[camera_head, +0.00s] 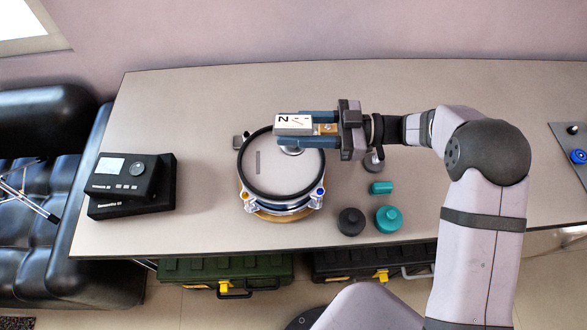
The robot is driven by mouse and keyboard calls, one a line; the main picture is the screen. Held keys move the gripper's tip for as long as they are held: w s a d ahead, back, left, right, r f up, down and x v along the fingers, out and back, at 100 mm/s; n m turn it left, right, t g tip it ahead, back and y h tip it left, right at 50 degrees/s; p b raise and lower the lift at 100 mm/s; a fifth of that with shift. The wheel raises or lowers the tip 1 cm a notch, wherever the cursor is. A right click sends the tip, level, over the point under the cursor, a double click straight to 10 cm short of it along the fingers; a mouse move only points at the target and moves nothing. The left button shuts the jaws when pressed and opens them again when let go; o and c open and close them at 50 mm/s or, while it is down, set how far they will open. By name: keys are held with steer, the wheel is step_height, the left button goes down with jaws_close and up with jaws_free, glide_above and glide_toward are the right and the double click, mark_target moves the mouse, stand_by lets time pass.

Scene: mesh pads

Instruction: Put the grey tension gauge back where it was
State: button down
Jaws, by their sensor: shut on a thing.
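The grey tension gauge (293,122) has a white dial face with an "N" and a thin needle. My gripper (310,130), with blue fingers, is shut on it, one finger along each long side. The gauge is over the back right part of a round mesh pad in a black ring (246,182), which sits in a metal clamp frame. A small round silver foot (291,151) shows below the gauge. I cannot tell whether the foot touches the mesh. The gripper and gauge hide part of the ring's back right edge.
Right of the ring stand a grey metal weight (373,163), a small teal cylinder (381,188), a black weight (350,222) and a teal weight (388,220). A black instrument (129,178) lies at the left. A control panel (574,146) is at far right. The table's back left is clear.

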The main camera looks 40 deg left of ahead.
stand_by(0.3)
steer(key=shift+f+p, duration=0.9)
steer(key=shift+f, duration=3.8)
steer(key=shift+f, duration=0.2)
steer(key=shift+f+b, duration=0.15)
steer(key=shift+b, duration=0.15)
steer(key=c, duration=1.2)
jaws_free()
steer(key=shift+o, duration=0.2)
steer(key=shift+p, duration=0.35)
